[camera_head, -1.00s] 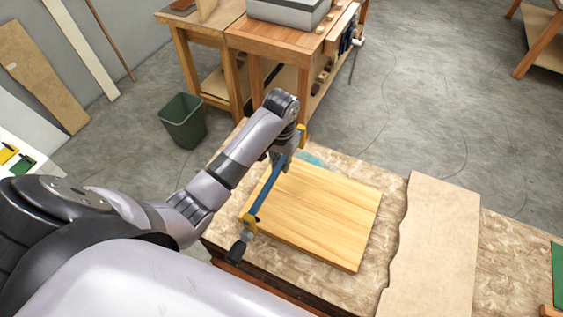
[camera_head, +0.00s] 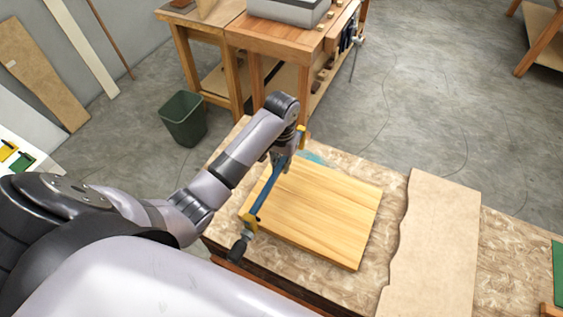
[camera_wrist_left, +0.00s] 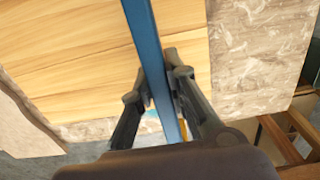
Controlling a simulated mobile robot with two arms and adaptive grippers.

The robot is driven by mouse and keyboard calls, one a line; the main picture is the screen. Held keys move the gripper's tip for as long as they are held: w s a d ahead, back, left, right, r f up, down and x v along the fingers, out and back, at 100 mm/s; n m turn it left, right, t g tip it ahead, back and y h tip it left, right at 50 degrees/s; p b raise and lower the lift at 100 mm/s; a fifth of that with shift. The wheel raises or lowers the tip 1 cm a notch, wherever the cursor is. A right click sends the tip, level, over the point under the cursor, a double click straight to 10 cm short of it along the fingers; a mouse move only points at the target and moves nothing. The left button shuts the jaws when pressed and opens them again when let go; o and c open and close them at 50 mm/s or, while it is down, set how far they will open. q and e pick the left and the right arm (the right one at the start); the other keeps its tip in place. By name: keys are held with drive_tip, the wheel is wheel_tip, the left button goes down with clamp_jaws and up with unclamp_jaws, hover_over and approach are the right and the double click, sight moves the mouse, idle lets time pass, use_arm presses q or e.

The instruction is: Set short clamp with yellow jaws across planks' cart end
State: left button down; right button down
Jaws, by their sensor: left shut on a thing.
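The short clamp (camera_head: 262,196) has a blue bar, yellow jaws and a dark handle. It lies across the left end of the pale yellow planks (camera_head: 325,215), with one yellow jaw at the near edge and the other at the far edge. I cannot tell whether the jaws touch the planks. My left gripper (camera_head: 282,158) is shut on the clamp's blue bar near its far end. In the left wrist view the fingers (camera_wrist_left: 160,88) pinch the blue bar (camera_wrist_left: 145,40) above the planks (camera_wrist_left: 75,50). My right gripper is not in view.
The planks lie on a chipboard-topped bench (camera_head: 395,178). A wavy-edged board (camera_head: 437,240) lies to their right. A green bin (camera_head: 183,120) and a wooden workbench (camera_head: 275,38) stand behind. A white surface with yellow and green items (camera_head: 15,155) is at far left.

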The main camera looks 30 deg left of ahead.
use_arm(q)
drive_tip(key=shift+f+b, duration=0.4)
drive_tip(key=shift+f, duration=1.15)
drive_tip(key=shift+f, duration=0.25)
drive_tip(key=shift+f+b, duration=0.55)
drive_tip(key=shift+f, duration=1.2)
drive_tip(key=shift+f, duration=0.15)
